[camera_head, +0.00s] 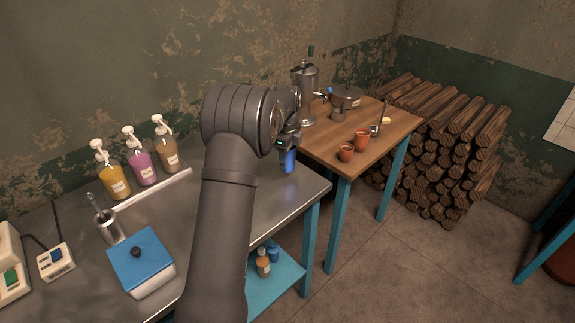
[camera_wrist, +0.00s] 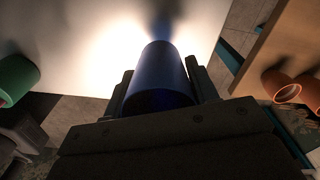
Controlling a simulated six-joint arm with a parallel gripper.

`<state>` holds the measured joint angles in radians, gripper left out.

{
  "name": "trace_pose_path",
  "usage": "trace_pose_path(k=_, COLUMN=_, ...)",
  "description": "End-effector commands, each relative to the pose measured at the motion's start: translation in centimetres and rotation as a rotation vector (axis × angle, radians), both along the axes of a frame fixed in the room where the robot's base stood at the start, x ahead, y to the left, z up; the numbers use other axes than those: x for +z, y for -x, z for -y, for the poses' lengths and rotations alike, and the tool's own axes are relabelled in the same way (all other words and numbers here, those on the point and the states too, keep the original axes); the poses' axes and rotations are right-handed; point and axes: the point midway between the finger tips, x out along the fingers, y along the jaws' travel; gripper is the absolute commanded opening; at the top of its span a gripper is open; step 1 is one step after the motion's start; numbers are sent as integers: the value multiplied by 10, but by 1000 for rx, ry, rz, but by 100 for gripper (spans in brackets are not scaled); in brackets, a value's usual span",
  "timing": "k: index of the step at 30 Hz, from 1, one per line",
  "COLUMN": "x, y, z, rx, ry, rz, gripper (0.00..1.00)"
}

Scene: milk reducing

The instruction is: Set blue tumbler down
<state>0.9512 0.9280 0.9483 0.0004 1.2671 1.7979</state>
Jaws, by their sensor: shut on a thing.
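The blue tumbler (camera_head: 289,161) is near the right end of the metal table (camera_head: 262,199) in the head view. It looks upright, and I cannot tell whether its base touches the table. My gripper (camera_head: 288,146) is shut on the tumbler from above and behind. In the wrist view the tumbler (camera_wrist: 158,78) sits between the two fingers (camera_wrist: 160,88), over the bright tabletop (camera_wrist: 95,50). My arm hides part of the table in the head view.
A wooden table (camera_head: 343,151) with clay cups (camera_head: 361,140) stands to the right, across a gap. Pump bottles (camera_head: 143,169) and a blue-lidded box (camera_head: 142,262) are on the left. A green cylindrical thing (camera_wrist: 17,78) is at left in the wrist view.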

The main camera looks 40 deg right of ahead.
Motion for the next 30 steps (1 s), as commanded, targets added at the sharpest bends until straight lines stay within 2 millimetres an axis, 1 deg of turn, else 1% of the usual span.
trace_pose_path(k=3, x=-18, y=1, z=-1, rx=0, ry=-4, rz=-3, gripper=30)
trace_pose_path(k=7, x=-34, y=1, z=-1, rx=0, ry=-2, rz=-2, gripper=30)
trace_pose_path(k=18, x=-39, y=1, z=0, rx=0, ry=-2, rz=-1, gripper=30)
trace_pose_path(k=19, x=-40, y=1, z=0, rx=0, ry=-1, rz=0, gripper=55)
trace_pose_path(k=22, x=-39, y=1, z=0, rx=0, ry=-1, rz=0, gripper=75)
trace_pose_path(k=30, x=-39, y=1, z=0, rx=1, ry=-1, rz=0, gripper=75)
